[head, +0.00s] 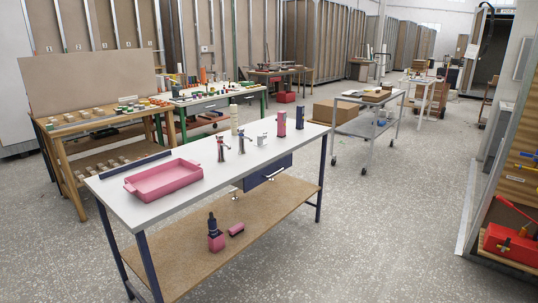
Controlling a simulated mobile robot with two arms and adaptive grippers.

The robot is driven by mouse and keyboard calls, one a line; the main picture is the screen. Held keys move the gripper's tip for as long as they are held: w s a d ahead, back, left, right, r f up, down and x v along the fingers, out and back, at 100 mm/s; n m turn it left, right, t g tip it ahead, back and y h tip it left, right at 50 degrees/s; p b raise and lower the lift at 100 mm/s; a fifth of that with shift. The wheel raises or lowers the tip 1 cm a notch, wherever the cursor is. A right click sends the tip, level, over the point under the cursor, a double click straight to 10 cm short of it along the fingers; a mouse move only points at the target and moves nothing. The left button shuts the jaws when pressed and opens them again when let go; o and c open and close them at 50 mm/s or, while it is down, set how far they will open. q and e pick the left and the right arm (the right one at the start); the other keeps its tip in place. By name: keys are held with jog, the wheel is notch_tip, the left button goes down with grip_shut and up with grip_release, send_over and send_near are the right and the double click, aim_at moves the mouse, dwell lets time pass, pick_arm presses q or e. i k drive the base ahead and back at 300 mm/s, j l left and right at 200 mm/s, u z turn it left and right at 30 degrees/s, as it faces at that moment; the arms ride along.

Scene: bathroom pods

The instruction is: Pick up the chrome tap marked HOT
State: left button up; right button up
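A white-topped workbench (160,208) with dark blue legs stands in front of me. Two upright chrome taps stand on it near the middle: a nearer tap (222,150) and another tap (241,141) just to its right and farther back. A small white tap-like piece (263,139) stands to their right. Reddish touches show on the two chrome taps, but any HOT marking is too small to read. Neither of my grippers is in view.
A pink tray (163,180) sits left of the taps. A pale cylinder (234,121), a pink cylinder (281,124) and a dark blue one (300,117) stand farther back. A trolley (370,127) stands behind the bench. Open floor (385,230) lies to the right.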

aim_at(221, 159)
jog(key=i+l+z, duration=0.1)
jog(key=i, duration=0.5)
jog(key=i+l+z, duration=0.15)
jog(key=i, duration=0.5)
